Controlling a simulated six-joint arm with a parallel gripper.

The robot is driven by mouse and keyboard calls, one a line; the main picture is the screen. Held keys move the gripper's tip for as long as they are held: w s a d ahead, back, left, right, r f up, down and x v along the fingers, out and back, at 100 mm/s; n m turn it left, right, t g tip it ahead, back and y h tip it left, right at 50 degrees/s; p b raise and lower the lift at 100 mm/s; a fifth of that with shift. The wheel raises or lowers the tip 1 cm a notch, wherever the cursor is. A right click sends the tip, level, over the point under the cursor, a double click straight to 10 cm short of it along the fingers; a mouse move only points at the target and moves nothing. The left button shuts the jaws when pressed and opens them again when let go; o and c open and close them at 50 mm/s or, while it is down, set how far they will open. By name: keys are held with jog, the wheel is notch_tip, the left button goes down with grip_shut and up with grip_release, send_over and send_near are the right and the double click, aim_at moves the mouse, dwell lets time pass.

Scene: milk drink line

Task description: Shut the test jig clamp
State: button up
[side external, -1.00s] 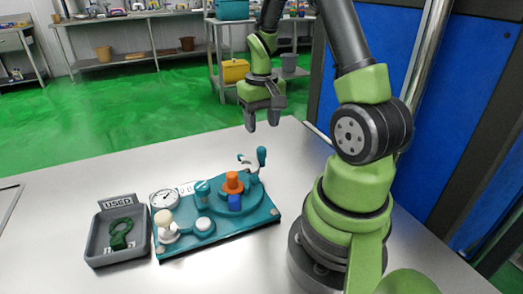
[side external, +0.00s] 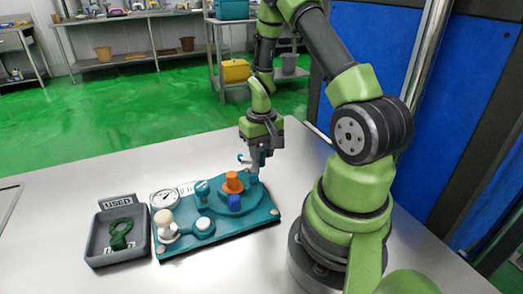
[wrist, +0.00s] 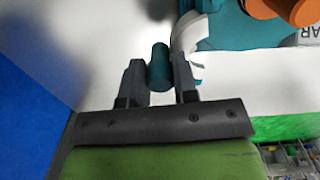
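The test jig is a teal board (side external: 248,222) on the table. Its clamp at the far right corner has a pale curved arm (side external: 243,159) and a teal handle, mostly hidden by my gripper in the side view. My gripper (side external: 258,168) points down over the clamp. In the wrist view the handle (wrist: 158,60) stands between the two fingers, with a small gap at the left finger; the right one is close to it. The fingers are apart, not visibly closed on it. The pale arm also shows in the wrist view (wrist: 190,35), right of the handle.
An orange cone (side external: 232,181) and a blue block (side external: 235,202) stand on the jig near the clamp. A gauge (side external: 164,199) and a cream knob (side external: 163,218) are at its left. A grey USED tray (side external: 98,254) holds a green ring (side external: 120,238). The front table is clear.

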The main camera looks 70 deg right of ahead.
grip_shut()
jog(key=shift+w, duration=0.1)
jog(key=w+n, duration=0.1)
jog(key=n, duration=0.1)
jog(key=w+n, duration=0.1)
jog(key=n, duration=0.1)
jog(key=shift+w+a, duration=0.15)
jog(key=shift+a, duration=0.25)
jog(key=n, duration=0.1)
jog(key=w+a+n, duration=0.1)
jog(key=n, duration=0.1)
jog(key=w+n, duration=0.1)
jog(key=shift+w+a+n, duration=0.1)
jog(key=shift+a+n, duration=0.2)
jog(key=shift+a, duration=0.05)
jog(key=a+n, duration=0.1)
jog(key=n, duration=0.1)
jog(key=w+a+n, duration=0.1)
jog(key=n, duration=0.1)
jog(key=shift+w+a+n, duration=0.2)
jog(key=shift+n, duration=0.1)
jog(key=shift+w+a+n, duration=0.1)
jog(key=shift+a+n, duration=0.5)
jog(key=shift+n, duration=0.35)
jog(key=shift+w+a+n, duration=0.1)
jog(key=shift+a+n, duration=0.5)
jog(key=shift+n, duration=0.35)
